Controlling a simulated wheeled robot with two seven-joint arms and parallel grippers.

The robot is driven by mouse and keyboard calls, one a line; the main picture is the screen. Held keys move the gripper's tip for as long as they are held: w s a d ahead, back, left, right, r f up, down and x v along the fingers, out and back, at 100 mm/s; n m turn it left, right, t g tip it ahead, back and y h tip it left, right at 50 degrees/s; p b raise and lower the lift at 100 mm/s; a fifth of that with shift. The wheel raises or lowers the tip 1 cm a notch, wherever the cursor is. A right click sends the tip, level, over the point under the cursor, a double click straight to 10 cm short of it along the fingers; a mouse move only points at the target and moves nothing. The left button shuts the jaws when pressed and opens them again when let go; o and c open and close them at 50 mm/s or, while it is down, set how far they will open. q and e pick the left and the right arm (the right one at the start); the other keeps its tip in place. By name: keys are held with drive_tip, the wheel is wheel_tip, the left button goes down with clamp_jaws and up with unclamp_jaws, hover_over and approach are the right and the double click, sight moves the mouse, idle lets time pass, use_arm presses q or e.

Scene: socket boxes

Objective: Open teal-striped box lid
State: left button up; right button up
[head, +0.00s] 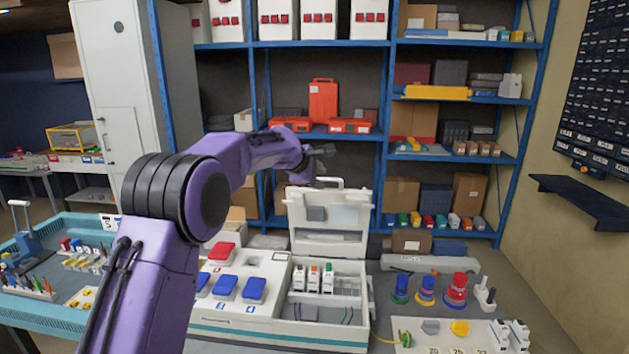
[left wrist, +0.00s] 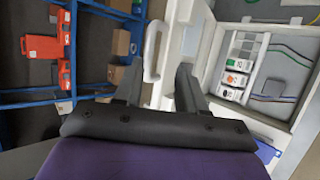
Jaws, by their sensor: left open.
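The teal-striped box (head: 281,330) is a white case with a teal band along its front, on the worktop. Its lid (head: 348,217) stands upright at the back of the box, with a white handle (head: 321,183) on top. In the left wrist view, the handle (left wrist: 152,52) shows just beyond the gap between my fingers, and the lid (left wrist: 192,45) is beside it. My left gripper (head: 322,165) is open and empty by the top of the lid; it also shows in the left wrist view (left wrist: 158,85). I cannot tell whether it touches the handle. My right gripper is out of view.
The box interior holds several modules (head: 313,278). A panel with blue and red switches (head: 226,287) sits to its left. Stacked colored rings (head: 427,290) and a plug board (head: 456,336) are to the right. A blue shelf (head: 352,131) stands behind the lid.

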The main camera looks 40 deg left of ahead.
use_arm(q)
drive_tip(key=v, duration=0.4)
drive_tip(key=shift+s+d+r+b, duration=0.1)
drive_tip(key=shift+s+r+b, duration=0.05)
drive_tip(key=shift+r+b, duration=0.2)
drive_tip(key=shift+s+d, duration=0.1)
drive_tip(key=shift+s, duration=0.05)
idle(0.8)
